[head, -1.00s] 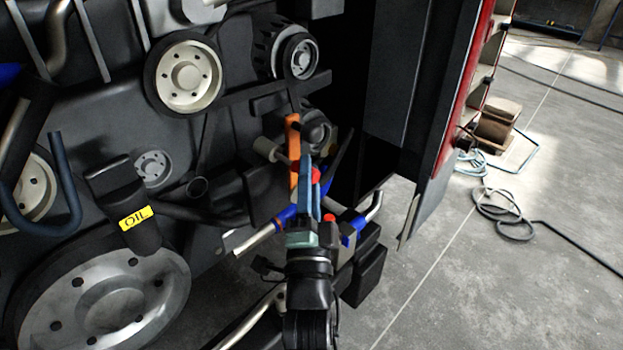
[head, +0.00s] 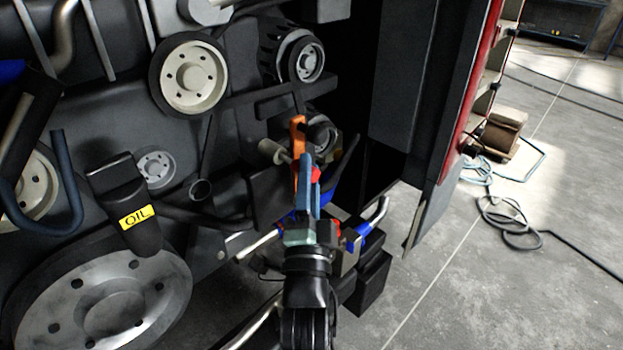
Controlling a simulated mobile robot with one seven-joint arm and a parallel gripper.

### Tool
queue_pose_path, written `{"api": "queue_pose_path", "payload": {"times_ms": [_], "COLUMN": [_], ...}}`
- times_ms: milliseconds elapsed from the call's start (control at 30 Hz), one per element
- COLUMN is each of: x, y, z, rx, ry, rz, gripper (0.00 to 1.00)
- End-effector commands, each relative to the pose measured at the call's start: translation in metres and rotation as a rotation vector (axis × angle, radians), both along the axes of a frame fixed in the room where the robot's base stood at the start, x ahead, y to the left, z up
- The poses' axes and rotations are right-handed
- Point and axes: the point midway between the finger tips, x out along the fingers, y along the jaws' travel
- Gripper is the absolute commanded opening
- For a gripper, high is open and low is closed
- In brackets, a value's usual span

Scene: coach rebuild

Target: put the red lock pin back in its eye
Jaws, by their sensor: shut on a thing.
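My gripper (head: 307,187) has blue fingers and sits in front of the engine at the centre of the head view, pointing up and away. It is shut on the red lock pin (head: 316,173), of which only a small red part shows at the right edge of the fingers. The fingers hide the rest of the pin. An orange lever (head: 297,135) stands upright right behind the fingertips. I cannot make out the eye, and cannot tell whether the pin touches anything there.
Pulleys (head: 193,77) and an oil filter (head: 132,212) are on the engine at left. Blue-collared pipes (head: 368,225) run close by my gripper. A dark open panel (head: 432,215) stands at right. Beyond it, the concrete floor holds a loose hose (head: 510,220) and a box (head: 503,130).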

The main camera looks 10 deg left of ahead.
Motion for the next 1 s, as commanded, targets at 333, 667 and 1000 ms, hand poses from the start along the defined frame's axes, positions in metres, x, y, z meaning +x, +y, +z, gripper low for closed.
{"api": "queue_pose_path", "payload": {"times_ms": [333,667,1000], "x": [0.0038,0.0049,0.0048], "y": [0.0067,0.0098,0.0093], "z": [-0.0003,0.0011,0.0007], "rx": [0.001,0.001,0.001], "ry": [-0.001,-0.001,0.0], "rz": [0.002,0.006,0.005], "gripper": [0.0,0.0,0.64]}}
